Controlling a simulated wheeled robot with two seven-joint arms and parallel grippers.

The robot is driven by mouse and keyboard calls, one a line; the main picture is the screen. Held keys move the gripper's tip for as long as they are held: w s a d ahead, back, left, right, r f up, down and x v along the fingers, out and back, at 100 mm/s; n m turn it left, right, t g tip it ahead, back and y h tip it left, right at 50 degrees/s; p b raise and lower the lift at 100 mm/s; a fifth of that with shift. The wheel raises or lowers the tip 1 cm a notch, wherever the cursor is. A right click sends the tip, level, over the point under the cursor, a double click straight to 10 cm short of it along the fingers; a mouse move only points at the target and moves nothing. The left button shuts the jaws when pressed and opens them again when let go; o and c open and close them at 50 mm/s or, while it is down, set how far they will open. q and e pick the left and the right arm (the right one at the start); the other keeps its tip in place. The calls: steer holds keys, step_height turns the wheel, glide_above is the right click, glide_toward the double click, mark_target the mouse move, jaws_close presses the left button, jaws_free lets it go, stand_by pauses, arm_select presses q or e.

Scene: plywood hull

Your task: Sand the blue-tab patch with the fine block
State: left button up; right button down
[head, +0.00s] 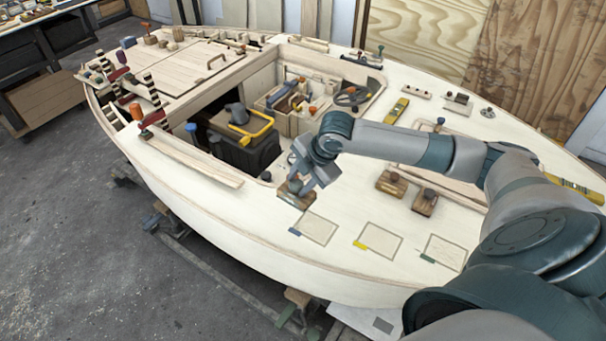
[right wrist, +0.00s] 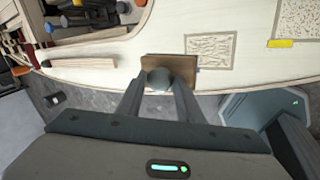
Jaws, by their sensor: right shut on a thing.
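My right gripper (head: 303,181) is shut on the knob of a brown wooden sanding block (head: 296,194). The block also shows in the right wrist view (right wrist: 168,64), with a round grey knob between the fingers. I cannot read its grit. The blue-tab patch (head: 319,229) is an outlined square on the pale deck with a blue tab (head: 294,231) at its lower left corner. In the right wrist view the patch (right wrist: 210,50) shows scribbled marks, and the block is just left of it, by its edge. Whether the block touches the deck is unclear. My left gripper is not in view.
Right of it lie the yellow-tab patch (head: 380,241) and green-tab patch (head: 446,252). Two other knobbed blocks (head: 391,184) (head: 425,203) stand behind them. The open hatch holds a dark toolbox (head: 240,148) with a yellow handle. The hull's edge is close in front.

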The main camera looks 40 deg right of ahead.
steer(key=shift+w+d+n, duration=0.15)
steer(key=shift+d+n, duration=0.25)
steer(key=shift+d, duration=0.2)
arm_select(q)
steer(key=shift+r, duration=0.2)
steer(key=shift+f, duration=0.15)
arm_select(e)
steer(key=shift+f, duration=0.15)
arm_select(q)
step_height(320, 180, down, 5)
steer(key=b, duration=0.5)
arm_select(e)
step_height(320, 180, down, 5)
steer(key=shift+r, duration=0.1)
